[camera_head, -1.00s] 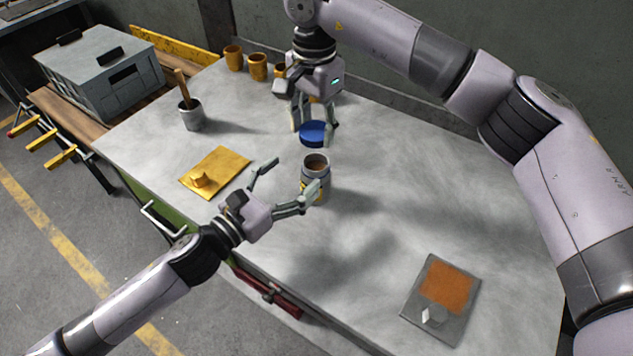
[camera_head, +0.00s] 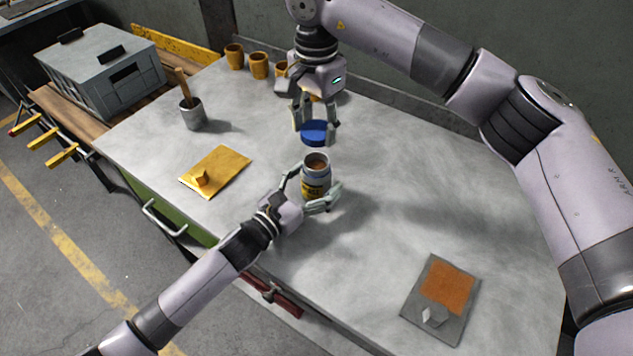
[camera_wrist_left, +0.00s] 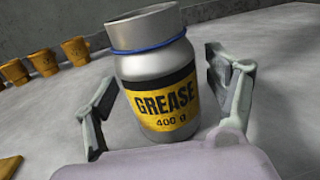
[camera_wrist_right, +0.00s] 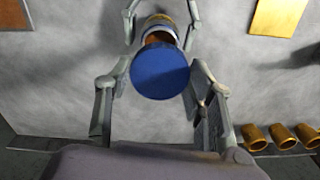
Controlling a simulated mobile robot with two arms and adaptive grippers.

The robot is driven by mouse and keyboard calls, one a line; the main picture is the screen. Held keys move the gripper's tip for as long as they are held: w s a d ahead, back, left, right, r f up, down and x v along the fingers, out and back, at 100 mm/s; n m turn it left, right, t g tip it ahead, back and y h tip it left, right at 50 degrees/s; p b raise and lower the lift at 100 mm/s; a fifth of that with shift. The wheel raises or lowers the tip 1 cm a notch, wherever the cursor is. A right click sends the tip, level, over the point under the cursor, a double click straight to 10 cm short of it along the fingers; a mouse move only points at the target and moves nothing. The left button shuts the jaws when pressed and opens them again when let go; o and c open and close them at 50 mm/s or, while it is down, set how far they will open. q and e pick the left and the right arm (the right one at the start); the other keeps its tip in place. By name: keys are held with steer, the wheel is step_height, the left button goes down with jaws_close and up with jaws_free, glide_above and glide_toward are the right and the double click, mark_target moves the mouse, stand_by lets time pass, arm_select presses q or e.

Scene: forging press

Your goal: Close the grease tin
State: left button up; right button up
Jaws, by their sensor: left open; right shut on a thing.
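The grease tin (camera_head: 316,180) stands upright and uncovered on the table, brown grease showing at its mouth. Its yellow label faces the left wrist view (camera_wrist_left: 166,104). My left gripper (camera_head: 312,190) is open, with one finger on each side of the tin; in its wrist view gaps show beside the tin. My right gripper (camera_head: 317,128) is shut on the blue lid (camera_head: 314,138), held a little beyond the tin, not over it. The lid also shows in the right wrist view (camera_wrist_right: 160,72), with the tin (camera_wrist_right: 160,24) partly hidden behind it.
A yellow plate (camera_head: 222,168) with a small block lies left of the tin. A grey plate with an orange patch (camera_head: 447,288) lies at the front right. A cup with a brush (camera_head: 191,115) and several orange cups (camera_head: 259,66) stand farther back.

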arm_select(q)
steer(key=shift+w+d, duration=0.1)
steer(key=shift+c, duration=0.6)
steer(key=c, duration=1.7)
arm_select(e)
glide_above(316, 168)
steer(key=shift+f, duration=2.45)
steer(key=shift+f, duration=0.1)
steer(key=shift+f, duration=0.8)
steer(key=shift+f, duration=0.55)
arm_select(q)
jaws_close()
